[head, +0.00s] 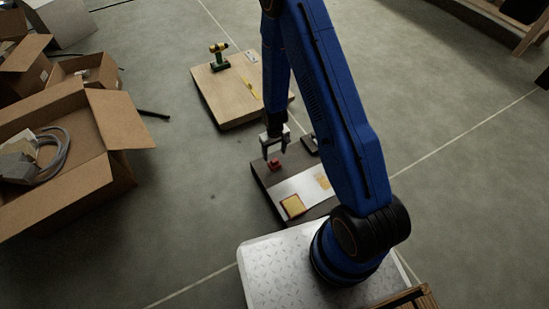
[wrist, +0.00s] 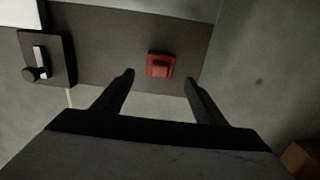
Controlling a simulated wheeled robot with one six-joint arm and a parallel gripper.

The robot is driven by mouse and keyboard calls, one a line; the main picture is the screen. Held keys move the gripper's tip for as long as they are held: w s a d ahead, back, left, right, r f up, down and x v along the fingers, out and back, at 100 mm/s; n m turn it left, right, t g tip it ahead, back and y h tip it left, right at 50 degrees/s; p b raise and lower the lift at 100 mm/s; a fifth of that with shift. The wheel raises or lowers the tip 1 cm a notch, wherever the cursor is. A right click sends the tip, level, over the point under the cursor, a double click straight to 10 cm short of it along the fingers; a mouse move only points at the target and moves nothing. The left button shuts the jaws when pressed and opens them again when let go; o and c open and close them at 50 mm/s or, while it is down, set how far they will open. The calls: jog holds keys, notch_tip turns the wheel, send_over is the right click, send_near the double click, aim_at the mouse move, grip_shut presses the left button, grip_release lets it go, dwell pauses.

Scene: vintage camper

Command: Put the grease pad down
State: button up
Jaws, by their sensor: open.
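A small red block (head: 274,164) sits on the dark part of a low board (head: 262,179); in the wrist view the red block (wrist: 159,65) lies just beyond and between my fingertips. My gripper (head: 275,151) is open above it, and its two fingers (wrist: 159,78) hold nothing. A yellow square with a dark reddish border (head: 292,205) lies near the front of the same board, and a tan patch (head: 322,182) lies to its right. I cannot tell for certain which of these is the grease pad.
A dark fixture with a light lever (wrist: 40,56) sits on the board, left in the wrist view. Behind it, a wooden board (head: 228,93) carries a green and yellow drill (head: 219,55). An open carton (head: 68,160) with cables stands left. Bare floor (head: 190,200) lies between.

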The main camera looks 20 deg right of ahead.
jog(key=shift+r, duration=1.7)
notch_tip(320, 180, up, 17)
jog(key=t, duration=0.1)
send_over(275, 161)
jog(key=d, duration=0.1)
jog(key=s+d+r+m+t, duration=0.1)
jog(key=s+r, duration=0.2)
jog(key=r, duration=0.6)
jog(key=s+d+r, duration=0.1)
jog(key=s+r, duration=0.1)
jog(key=r, duration=0.6)
jog(key=s+d+r+t, duration=0.1)
jog(key=s+d+r, duration=0.1)
jog(key=s+r, duration=0.7)
jog(key=s+d+r+m+t, duration=0.1)
jog(key=s+r, duration=0.8)
jog(key=s, duration=0.7)
jog(key=shift+s+d+t, duration=0.3)
jog(key=shift+d+t, duration=0.1)
jog(key=shift+w+r, duration=0.1)
jog(key=shift+w, duration=0.05)
jog(key=shift+c, duration=0.5)
